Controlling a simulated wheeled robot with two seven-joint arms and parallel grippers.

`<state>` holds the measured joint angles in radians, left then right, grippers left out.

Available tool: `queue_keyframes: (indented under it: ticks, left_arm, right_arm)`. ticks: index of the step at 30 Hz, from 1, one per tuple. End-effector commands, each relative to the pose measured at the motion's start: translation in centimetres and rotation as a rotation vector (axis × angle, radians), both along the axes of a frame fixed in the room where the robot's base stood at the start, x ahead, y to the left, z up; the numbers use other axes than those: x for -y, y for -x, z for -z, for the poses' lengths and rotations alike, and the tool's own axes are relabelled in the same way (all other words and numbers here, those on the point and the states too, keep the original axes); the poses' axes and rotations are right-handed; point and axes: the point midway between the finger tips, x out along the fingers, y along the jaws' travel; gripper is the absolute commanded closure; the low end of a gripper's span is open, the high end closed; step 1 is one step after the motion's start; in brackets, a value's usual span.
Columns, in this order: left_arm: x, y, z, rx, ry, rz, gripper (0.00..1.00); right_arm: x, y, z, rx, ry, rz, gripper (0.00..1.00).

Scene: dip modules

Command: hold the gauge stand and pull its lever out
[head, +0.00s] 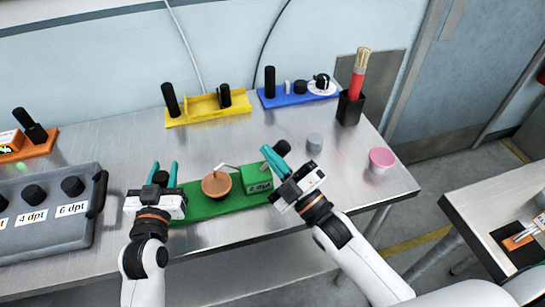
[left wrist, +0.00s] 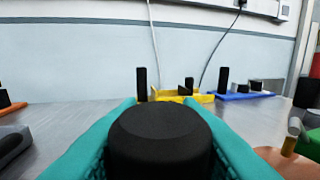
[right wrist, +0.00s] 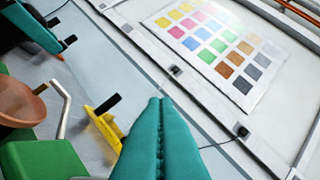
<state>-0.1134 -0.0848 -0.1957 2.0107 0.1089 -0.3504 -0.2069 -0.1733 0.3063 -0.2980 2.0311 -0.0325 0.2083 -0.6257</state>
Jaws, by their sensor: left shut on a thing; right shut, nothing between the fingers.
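A bent pale rod, seemingly the lever (head: 228,167), shows beside the cup and in the right wrist view (right wrist: 62,108). My left gripper (head: 164,170) is shut on the stand's black knob (left wrist: 160,140) at the left end. My right gripper (head: 275,153) is shut and empty above the block's right side, apart from the rod.
A black knob (head: 283,146) shows just behind my right fingers. A grey case (head: 60,235) stands left. Yellow (head: 205,117) and blue (head: 300,98) stands lie at the back. A grey cylinder (head: 314,142), pink cup (head: 381,160) and black brush holder (head: 350,108) stand right.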

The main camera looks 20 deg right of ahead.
Motion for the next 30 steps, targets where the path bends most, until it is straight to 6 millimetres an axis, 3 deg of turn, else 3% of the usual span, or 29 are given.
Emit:
queue_keyframes:
  ticks: [1,9,15,30]
  left_arm:
    - [0.0,0.0,0.0,0.000,-0.001,0.000,1.00]
    - [0.0,0.0,0.0,0.000,0.000,0.000,1.00]
    - [0.0,0.0,0.0,0.000,0.000,0.000,1.00]
    - [0.0,0.0,0.0,0.000,0.000,0.000,1.00]
  right_arm:
    - [-0.9,0.4,-0.9,0.003,-0.007,-0.001,1.00]
    - [2.0,5.6,1.9,-0.006,0.001,0.001,1.00]
    - [3.2,7.9,2.7,-0.001,0.001,0.000,1.00]
    - [3.6,8.6,3.0,0.001,-0.001,0.000,1.00]
